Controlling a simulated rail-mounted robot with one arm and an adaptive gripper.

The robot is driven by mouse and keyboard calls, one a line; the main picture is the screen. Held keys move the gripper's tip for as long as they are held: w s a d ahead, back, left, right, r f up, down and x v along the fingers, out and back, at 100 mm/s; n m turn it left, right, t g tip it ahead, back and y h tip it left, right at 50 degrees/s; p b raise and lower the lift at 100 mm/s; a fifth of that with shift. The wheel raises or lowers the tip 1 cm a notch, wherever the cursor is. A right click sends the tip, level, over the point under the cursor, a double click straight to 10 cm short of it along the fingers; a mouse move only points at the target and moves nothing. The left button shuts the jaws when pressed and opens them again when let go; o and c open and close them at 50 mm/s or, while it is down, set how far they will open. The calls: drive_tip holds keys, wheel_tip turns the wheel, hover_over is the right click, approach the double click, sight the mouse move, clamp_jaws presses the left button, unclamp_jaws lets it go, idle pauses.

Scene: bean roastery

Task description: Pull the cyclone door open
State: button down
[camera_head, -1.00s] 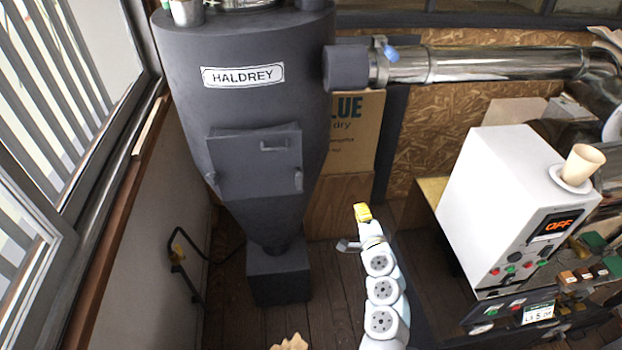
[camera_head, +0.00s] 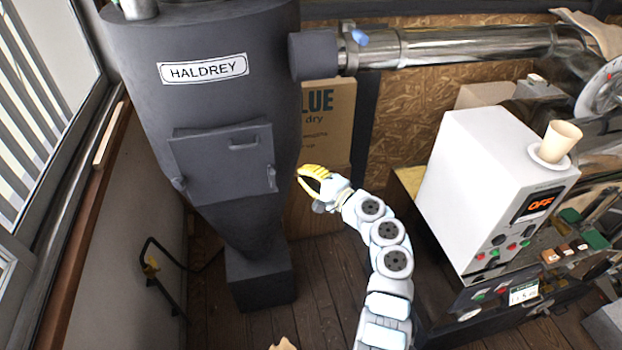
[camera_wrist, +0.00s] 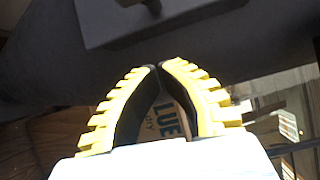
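The cyclone (camera_head: 120,60) is a dark grey tapered vessel labelled HALDREY at the left in the head view. Its door (camera_head: 215,165) is a square grey panel that looks closed. The door has a bar handle (camera_head: 243,144) near its top right and a latch (camera_head: 271,178) at its right edge. My gripper (camera_head: 299,175), with yellow fingers, is just right of the door, apart from the latch. In the wrist view, the fingertips (camera_wrist: 158,67) come together with nothing visible between them. The door's lower part (camera_wrist: 150,30) shows beyond them at the top.
A metal duct (camera_head: 450,45) runs right from the cyclone's upper side. A cardboard box (camera_head: 325,125) stands behind my gripper. A white control cabinet (camera_head: 480,180) showing OFF stands at the right. A wall and window flank the cyclone's left.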

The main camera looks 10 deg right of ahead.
drive_tip(key=shift+w+a+p, duration=0.25)
drive_tip(key=shift+a+p, duration=0.25)
drive_tip(key=shift+a, duration=0.9)
drive_tip(key=shift+w+a+p, duration=0.2)
drive_tip(key=shift+a+p, duration=0.3)
drive_tip(key=shift+a, duration=0.85)
drive_tip(key=shift+s+a+r, duration=0.1)
drive_tip(key=shift+s+r, duration=0.05)
drive_tip(key=shift+r, duration=0.05)
drive_tip(key=shift+s+f+m+t+h+p, duration=0.1)
drive_tip(key=shift+s+m+t+h+p, duration=0.2)
drive_tip(key=shift+s+p, duration=0.4)
